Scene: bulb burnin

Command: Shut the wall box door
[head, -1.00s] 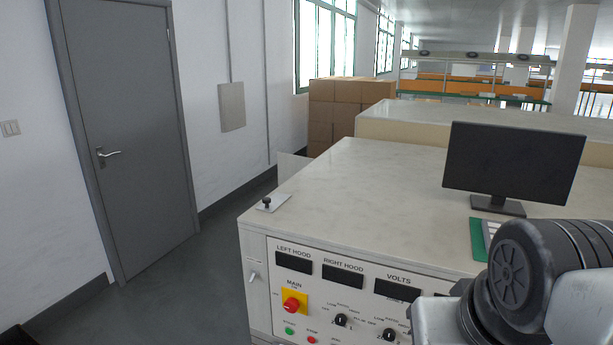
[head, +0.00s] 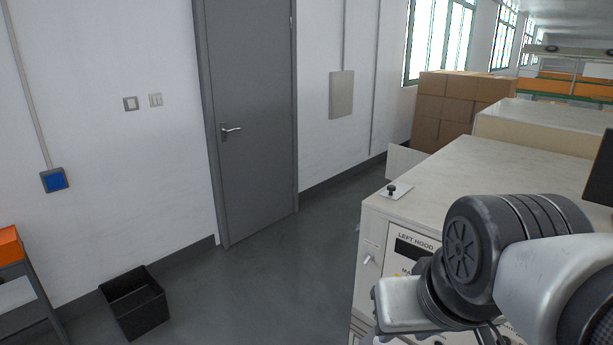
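A pale grey wall box (head: 341,94) is fixed to the white wall, to the right of the grey room door, with a conduit running up from it. Its front looks flat; at this distance I cannot tell whether its door is shut or ajar. Part of my own arm shows at the lower right, in front of the control cabinet and far from the wall box. My gripper is not in view.
The control cabinet (head: 445,190) with a pale top fills the right side. Stacked cardboard boxes (head: 455,105) stand behind it. The grey room door (head: 246,120) is shut. A black bin (head: 134,303) stands at the lower left. The floor (head: 265,285) between is clear.

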